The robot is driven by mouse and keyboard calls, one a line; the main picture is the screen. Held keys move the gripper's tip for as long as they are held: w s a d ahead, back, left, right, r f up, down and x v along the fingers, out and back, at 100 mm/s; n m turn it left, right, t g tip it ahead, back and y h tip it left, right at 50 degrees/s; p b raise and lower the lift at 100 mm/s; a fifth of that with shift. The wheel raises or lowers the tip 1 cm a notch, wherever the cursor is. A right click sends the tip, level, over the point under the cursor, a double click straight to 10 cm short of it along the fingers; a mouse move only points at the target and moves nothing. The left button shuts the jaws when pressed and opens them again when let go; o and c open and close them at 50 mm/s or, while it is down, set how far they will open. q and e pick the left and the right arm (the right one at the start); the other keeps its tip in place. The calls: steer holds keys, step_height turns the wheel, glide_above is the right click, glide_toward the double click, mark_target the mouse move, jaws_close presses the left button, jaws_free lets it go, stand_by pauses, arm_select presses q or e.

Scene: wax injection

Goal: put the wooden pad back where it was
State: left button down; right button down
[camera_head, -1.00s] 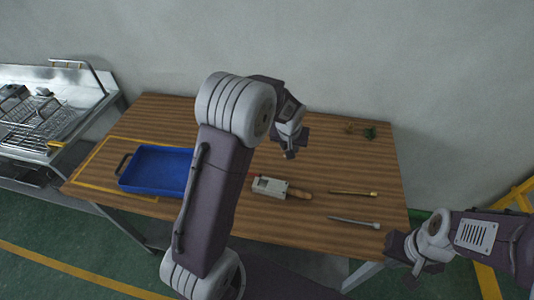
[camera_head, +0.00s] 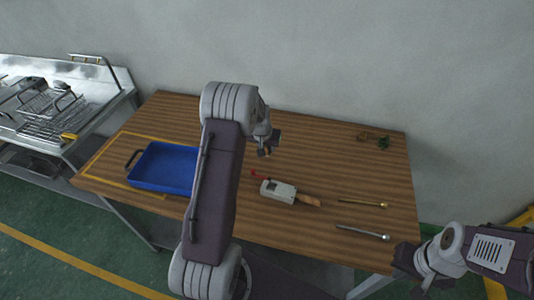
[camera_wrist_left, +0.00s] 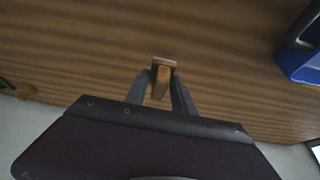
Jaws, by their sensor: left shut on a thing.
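The wooden pad (camera_wrist_left: 164,64) is a small brown block in the left wrist view, between the two dark fingers. My left gripper (camera_wrist_left: 163,88) is shut on it and holds it over the table. In the head view my left gripper (camera_head: 267,151) hangs over the back-middle of the table, to the right of the blue tray; the pad is barely discernible there. My right gripper (camera_head: 414,272) is off the table's front right corner, apart from the objects; its fingers are too unclear to judge.
A blue tray (camera_head: 135,182) sits inside a yellow outline on the table's left. A grey tool with a wooden handle (camera_head: 280,191) and two thin tools (camera_head: 362,203) lie front right. Green and brown bits (camera_head: 382,143) lie back right. A metal sink unit (camera_head: 95,75) stands left.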

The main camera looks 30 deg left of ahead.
mark_target(268, 153)
arm_select(q)
step_height(268, 153, down, 4)
steer(key=shift+w+d+r, duration=0.15)
steer(key=shift+f, duration=0.25)
steer(key=shift+f, duration=0.15)
steer(key=c, duration=1.1)
jaws_free()
steer(key=shift+o, duration=0.2)
